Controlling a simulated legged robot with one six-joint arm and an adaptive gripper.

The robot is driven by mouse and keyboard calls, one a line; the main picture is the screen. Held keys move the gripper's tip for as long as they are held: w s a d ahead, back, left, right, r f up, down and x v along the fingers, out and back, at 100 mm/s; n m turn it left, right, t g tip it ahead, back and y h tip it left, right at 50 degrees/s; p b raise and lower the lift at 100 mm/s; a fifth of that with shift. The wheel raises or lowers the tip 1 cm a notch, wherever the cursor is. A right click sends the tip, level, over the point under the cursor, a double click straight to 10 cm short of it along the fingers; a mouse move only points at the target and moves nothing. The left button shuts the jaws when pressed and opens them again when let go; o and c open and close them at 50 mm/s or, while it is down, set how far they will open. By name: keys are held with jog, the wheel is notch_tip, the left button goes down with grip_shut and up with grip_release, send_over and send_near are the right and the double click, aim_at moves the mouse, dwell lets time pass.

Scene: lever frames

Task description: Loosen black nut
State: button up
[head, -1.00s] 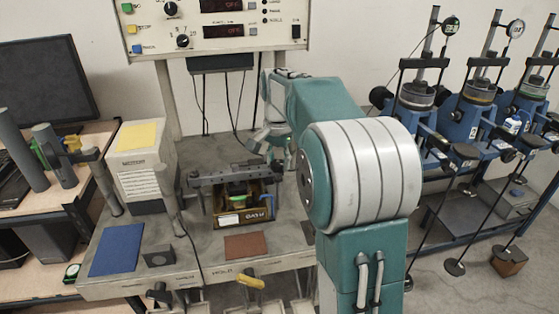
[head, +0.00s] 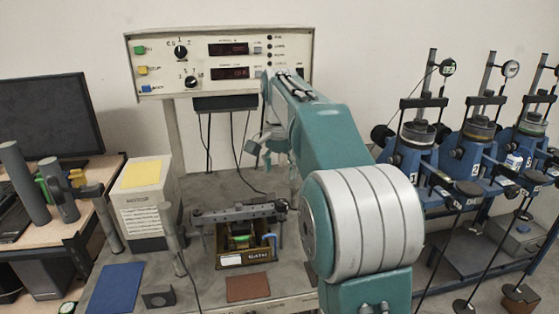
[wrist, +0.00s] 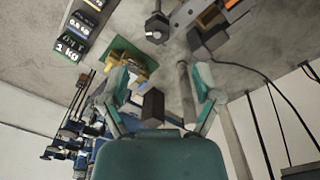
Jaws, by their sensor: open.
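In the wrist view a black nut-like piece (wrist: 157,28) shows at the top centre, ahead of the fingers. It looks like the dark end (head: 281,206) of the metal bar on the bench device (head: 245,258) in the head view, though I cannot be sure. My gripper (wrist: 162,88) has its two teal fingers spread wide, with neither touching the nut. A dark block (wrist: 152,106) shows between the fingers; I cannot tell what it is. In the head view my gripper (head: 262,145) hangs above and behind the device, partly hidden by my forearm.
A control panel (head: 218,60) stands behind the bench, with cables hanging below it. A beige box (head: 147,205) and upright grey rods are left of the device. A blue mat (head: 115,290) and brown mat (head: 247,287) lie in front. Blue test stands (head: 410,165) line the right.

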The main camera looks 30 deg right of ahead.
jog(key=shift+r, duration=1.55)
jog(key=s+a+f+n+t, duration=0.1)
jog(key=s+a+n+t, duration=0.2)
jog(key=s+a+n, duration=0.55)
jog(key=s+a+f+n+t, duration=0.1)
jog(key=s+a+f, duration=0.2)
jog(key=s+f, duration=0.2)
jog(key=s+a+f+n+t, duration=0.1)
jog(key=s+f, duration=0.4)
jog(key=s, duration=0.7)
jog(key=shift+a+f+n+t, duration=0.3)
jog(key=shift+a+f+n, duration=0.1)
jog(key=shift+a+n, duration=0.45)
